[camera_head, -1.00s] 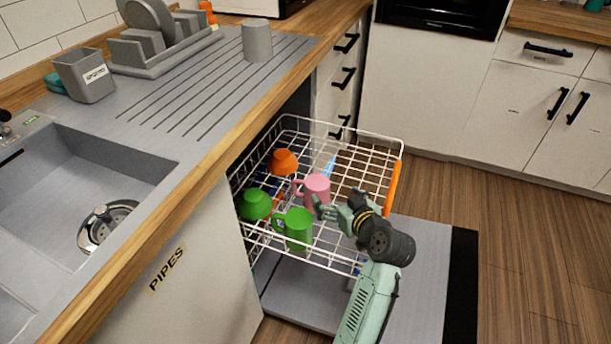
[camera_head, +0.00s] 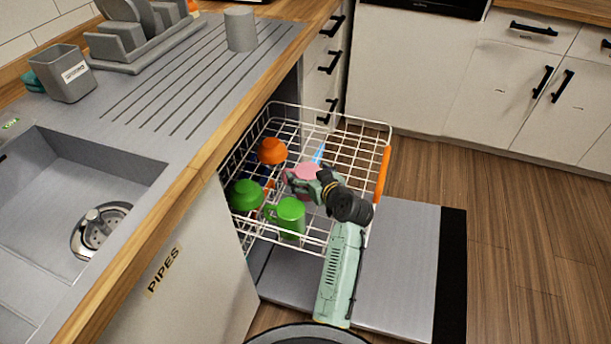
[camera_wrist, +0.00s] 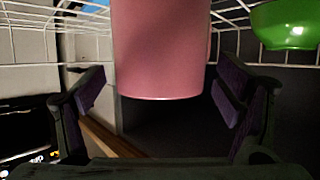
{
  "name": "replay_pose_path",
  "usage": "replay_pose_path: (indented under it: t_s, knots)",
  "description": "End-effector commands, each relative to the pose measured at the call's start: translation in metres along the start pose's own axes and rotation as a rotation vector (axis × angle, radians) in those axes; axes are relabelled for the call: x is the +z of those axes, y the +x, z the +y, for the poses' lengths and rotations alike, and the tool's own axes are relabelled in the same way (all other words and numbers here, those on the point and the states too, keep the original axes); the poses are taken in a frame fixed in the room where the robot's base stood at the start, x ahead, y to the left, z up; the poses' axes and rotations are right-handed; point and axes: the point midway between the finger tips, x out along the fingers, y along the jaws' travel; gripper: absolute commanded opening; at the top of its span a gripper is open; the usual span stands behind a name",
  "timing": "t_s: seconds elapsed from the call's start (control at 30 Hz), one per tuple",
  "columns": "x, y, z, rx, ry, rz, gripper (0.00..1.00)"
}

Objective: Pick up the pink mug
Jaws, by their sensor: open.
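The pink mug (camera_head: 304,176) sits in the white wire dishwasher rack, partly hidden behind my gripper in the head view. In the wrist view the pink mug (camera_wrist: 160,50) fills the upper middle. My gripper (camera_head: 316,184) is right at the mug. In the wrist view its two fingers (camera_wrist: 165,95) are spread wide, one on each side of the mug's near end. A gap shows between the mug and each finger, so the gripper is open and holds nothing.
The wire rack (camera_head: 352,140) is pulled out, with an orange handle (camera_head: 383,174). A green mug (camera_head: 290,216) stands just in front of the pink mug. A green bowl (camera_head: 246,195) and an orange bowl (camera_head: 272,151) are at the left. The counter edge (camera_head: 200,170) lies left of the rack.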

Motion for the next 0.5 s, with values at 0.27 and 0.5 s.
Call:
replay_pose_path:
  t_s: [0.27,0.5]
  knots:
    - [0.0004,0.0127,-0.0003,0.0,-0.001,0.0,0.85]
    - [0.0003,0.0123,-0.0001,0.0,-0.001,0.0,0.75]
